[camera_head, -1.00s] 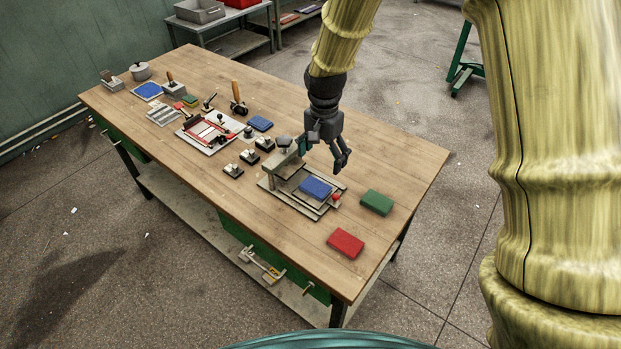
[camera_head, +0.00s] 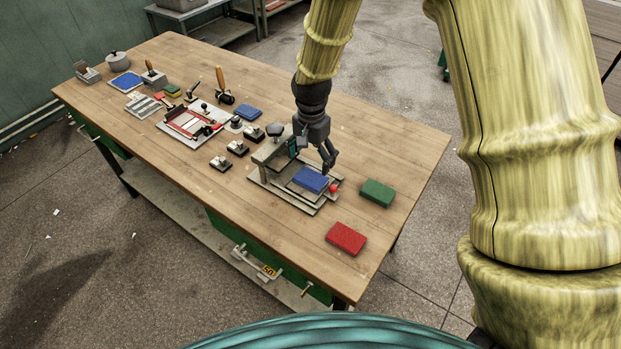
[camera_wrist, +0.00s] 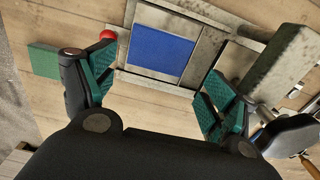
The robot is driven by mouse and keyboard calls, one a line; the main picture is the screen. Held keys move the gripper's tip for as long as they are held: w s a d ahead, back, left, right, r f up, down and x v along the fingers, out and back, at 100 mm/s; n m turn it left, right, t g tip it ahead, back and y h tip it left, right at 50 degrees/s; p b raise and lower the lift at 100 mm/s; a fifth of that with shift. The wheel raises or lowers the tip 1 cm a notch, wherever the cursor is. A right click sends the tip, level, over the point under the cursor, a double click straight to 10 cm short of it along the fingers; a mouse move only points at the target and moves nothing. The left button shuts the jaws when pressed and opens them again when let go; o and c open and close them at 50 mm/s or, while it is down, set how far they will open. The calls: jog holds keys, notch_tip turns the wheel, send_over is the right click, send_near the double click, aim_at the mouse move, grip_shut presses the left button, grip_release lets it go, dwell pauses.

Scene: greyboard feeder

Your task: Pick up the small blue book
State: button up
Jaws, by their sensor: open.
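A blue book (camera_head: 311,179) lies flat on a grey metal fixture (camera_head: 308,205) near the right part of the table. In the wrist view the blue book (camera_wrist: 159,53) lies ahead of my fingers, between and beyond their tips. My gripper (camera_head: 327,160) is just above and behind the book in the head view. In the wrist view my gripper (camera_wrist: 155,88) is open, its green-padded fingers wide apart with nothing between them. Another blue block, like a book, (camera_head: 248,111) lies farther back on the table.
A red knob (camera_head: 335,187) stands at the fixture's right corner, close to my left finger in the wrist view. A clamp post (camera_head: 272,145) rises at its left. A green book (camera_head: 377,193) and red book (camera_head: 346,238) lie to the right. Several tools crowd the table's left.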

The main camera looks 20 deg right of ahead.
aim_at(311, 178)
jog(key=shift+s+a+f+p, duration=0.15)
jog(key=shift+f+p, duration=0.5)
jog(key=shift+f, duration=1)
jog(key=shift+s+f+p, duration=0.1)
jog(key=shift+f+p, duration=0.5)
jog(key=shift+f, duration=1.05)
jog(key=c, duration=0.7)
